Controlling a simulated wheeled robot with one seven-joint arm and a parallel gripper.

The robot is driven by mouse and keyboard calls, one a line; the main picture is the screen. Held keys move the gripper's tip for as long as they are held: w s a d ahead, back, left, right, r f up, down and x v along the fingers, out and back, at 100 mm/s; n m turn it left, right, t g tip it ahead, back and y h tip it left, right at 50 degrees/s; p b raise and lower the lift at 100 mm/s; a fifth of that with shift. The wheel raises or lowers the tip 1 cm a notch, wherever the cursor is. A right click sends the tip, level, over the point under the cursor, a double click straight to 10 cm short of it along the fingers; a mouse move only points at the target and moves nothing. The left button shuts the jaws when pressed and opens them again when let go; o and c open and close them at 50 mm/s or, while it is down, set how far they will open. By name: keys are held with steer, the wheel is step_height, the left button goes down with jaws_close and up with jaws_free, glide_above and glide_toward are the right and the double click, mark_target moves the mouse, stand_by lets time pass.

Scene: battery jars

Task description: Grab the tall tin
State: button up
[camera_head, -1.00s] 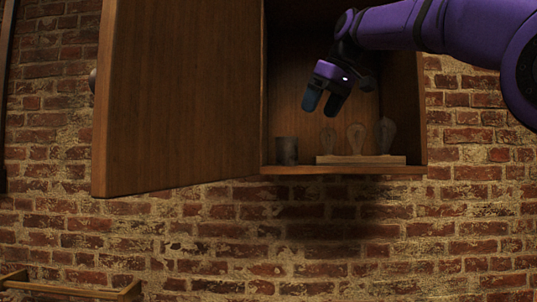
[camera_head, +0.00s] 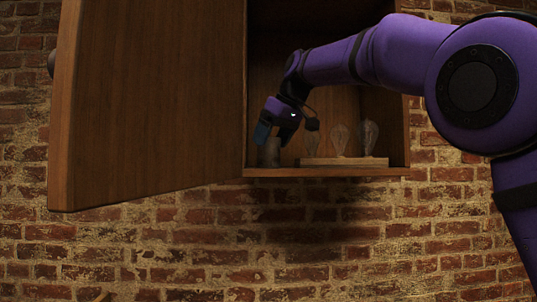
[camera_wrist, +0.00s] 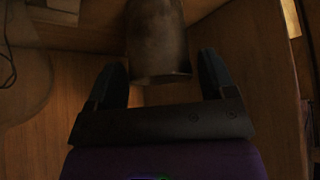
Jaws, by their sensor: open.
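The tall tin (camera_head: 270,153) is a dull grey cylinder standing upright at the left end of the cabinet shelf. My gripper (camera_head: 276,138) is inside the cabinet, pointing down at the tin and partly covering its upper part. In the wrist view the tin (camera_wrist: 157,45) lies between and just beyond the two dark fingers of my gripper (camera_wrist: 164,78). The fingers are open, with a gap on each side of the tin. The tin's far end runs out of the top of the wrist view.
Several clear glass bulbs (camera_head: 340,139) stand on a pale wooden base (camera_head: 345,161) to the right of the tin. The wooden cabinet door (camera_head: 150,100) hangs open on the left. The shelf's front edge (camera_head: 325,172) runs below, and a brick wall (camera_head: 230,230) surrounds the cabinet.

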steer(key=shift+x, duration=1.15)
steer(key=c, duration=0.7)
steer(key=shift+c, duration=0.2)
steer(key=shift+r, duration=0.1)
